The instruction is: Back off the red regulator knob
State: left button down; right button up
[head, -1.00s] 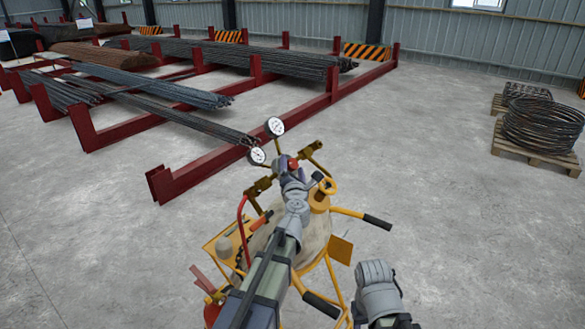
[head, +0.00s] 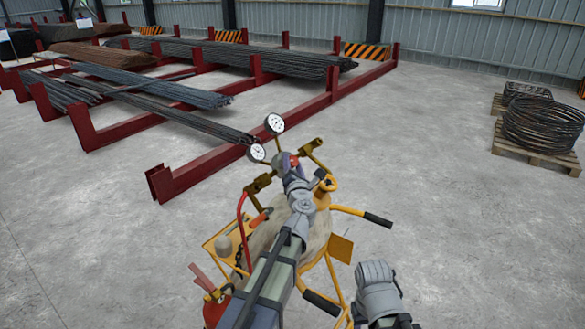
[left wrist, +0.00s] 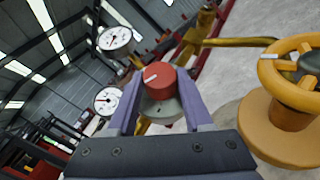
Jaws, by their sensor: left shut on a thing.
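The red regulator knob (left wrist: 159,75) sits between the two purple fingers of my left gripper (left wrist: 160,102) in the left wrist view. The fingers are shut on it, and a white mark shows on its face. In the head view my left gripper (head: 287,162) reaches over the yellow cart, and only a little of the knob (head: 295,160) shows beside it. Two white-faced gauges stand by the knob, the upper one (head: 274,123) and the lower one (head: 257,152). My right gripper (head: 377,285) hangs at the lower right, away from the knob; its fingers cannot be made out as open or shut.
A yellow handwheel valve (left wrist: 290,65) stands just right of the knob. The cart (head: 341,248) has handles with black grips (head: 378,221). Red racks (head: 220,165) with steel bars lie behind. Wire coils (head: 543,125) sit on a pallet at right.

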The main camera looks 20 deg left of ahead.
pick_arm(q)
jog(key=n+y+b, duration=0.2)
jog(key=shift+w+d+f+y, duration=0.2)
jog(key=shift+f+y, duration=0.1)
jog(key=shift+f, duration=0.1)
jog(key=shift+s+r+n+g+y+b, duration=0.15)
jog(key=shift+n+y+b, duration=0.1)
jog(key=shift+n+y, duration=0.4)
jog(key=shift+w+r+n+g+y+b, duration=0.15)
jog(key=shift+n+y+b, duration=0.1)
jog(key=shift+n+y, duration=0.4)
jog(key=shift+s, duration=0.1)
jog(key=shift+c, duration=1.6)
grip_release()
jog(key=b+v, duration=0.1)
jog(key=v, duration=0.6)
jog(key=shift+s+b, duration=0.3)
jog(key=shift+s, duration=0.1)
jog(key=shift+d, duration=0.15)
